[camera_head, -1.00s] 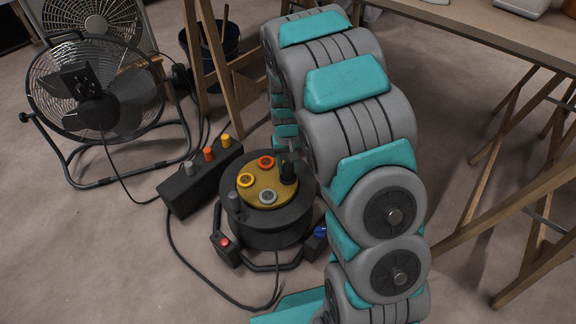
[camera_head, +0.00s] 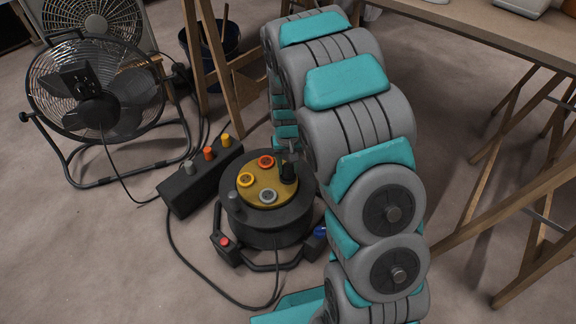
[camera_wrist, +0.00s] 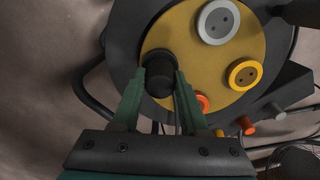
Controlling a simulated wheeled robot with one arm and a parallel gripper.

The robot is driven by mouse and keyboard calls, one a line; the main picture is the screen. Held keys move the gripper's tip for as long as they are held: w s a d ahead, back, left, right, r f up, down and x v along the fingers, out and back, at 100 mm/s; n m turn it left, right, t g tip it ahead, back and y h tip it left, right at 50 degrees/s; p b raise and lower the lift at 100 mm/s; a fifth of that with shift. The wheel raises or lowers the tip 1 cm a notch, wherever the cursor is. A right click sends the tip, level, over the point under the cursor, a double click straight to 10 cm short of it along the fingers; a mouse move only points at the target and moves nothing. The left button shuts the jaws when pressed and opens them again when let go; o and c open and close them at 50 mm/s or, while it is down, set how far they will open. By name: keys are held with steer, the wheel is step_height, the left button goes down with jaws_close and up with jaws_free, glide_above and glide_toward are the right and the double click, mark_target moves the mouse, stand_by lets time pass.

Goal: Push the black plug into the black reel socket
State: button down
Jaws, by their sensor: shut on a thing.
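The cable reel (camera_head: 265,218) stands on the floor, with a round yellow face (camera_head: 252,197) on top. Orange (camera_head: 266,162), yellow (camera_head: 245,180) and grey (camera_head: 267,197) sockets show on the face. The black plug (camera_head: 287,173) stands upright at the right side of the face. My gripper (camera_wrist: 160,76) is shut on the black plug (camera_wrist: 158,78), a finger on each side in the wrist view. The black socket is hidden, apparently under the plug. I cannot tell how deep the plug sits.
A black power strip (camera_head: 190,187) with grey, orange and yellow plugs lies left of the reel. A floor fan (camera_head: 95,90) stands behind it. Wooden trestle legs (camera_head: 213,70) rise behind, and a workbench (camera_head: 490,30) is at the right. Cables run across the floor.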

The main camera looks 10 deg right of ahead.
steer(key=shift+f, duration=0.25)
steer(key=shift+c, duration=1.7)
jaws_free()
step_height(320, 180, up, 8)
steer(key=shift+f, duration=0.1)
steer(key=s+r+p, duration=0.2)
steer(key=s+r, duration=0.5)
steer(key=s, duration=0.4)
steer(key=s+r+n+g+p, duration=0.1)
steer(key=s+r+p, duration=0.1)
steer(key=s+r, duration=0.5)
steer(key=s+r+p, duration=0.3)
steer(key=s+r, duration=0.4)
steer(key=s, duration=1)
steer(key=shift+r+n+g, duration=0.4)
